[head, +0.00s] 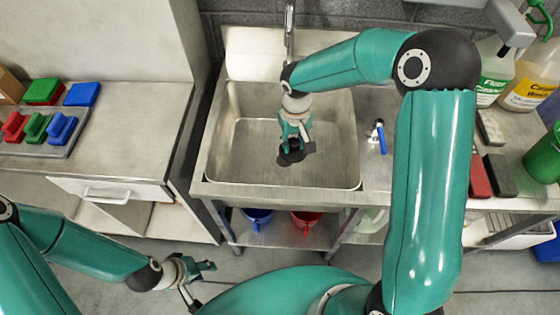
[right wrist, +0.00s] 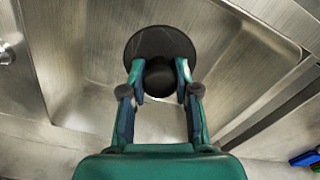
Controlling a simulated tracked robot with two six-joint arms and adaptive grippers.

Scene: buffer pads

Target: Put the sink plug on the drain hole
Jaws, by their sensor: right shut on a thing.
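The black sink plug (head: 290,157) is held by my right gripper (head: 294,140) inside the steel sink basin. The right wrist view shows my right gripper (right wrist: 160,88) with both fingers closed around the plug's knob, and the plug's round disc (right wrist: 160,45) beyond them. I cannot tell whether the plug touches the basin floor. The drain hole is not visible in either view; the plug and gripper may hide it. The sink basin (head: 235,160) also shows in the right wrist view (right wrist: 75,90). My left gripper (head: 198,278) hangs low at the left, away from the sink, its jaws too small to judge.
A tap (head: 290,35) stands behind the sink. A blue-handled valve (head: 380,137) is on the counter right of the basin. Bottles (head: 495,75) stand at the back right. Coloured blocks sit on a tray (head: 68,140) at the left. A blue (head: 257,217) and a red bucket (head: 306,221) are below.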

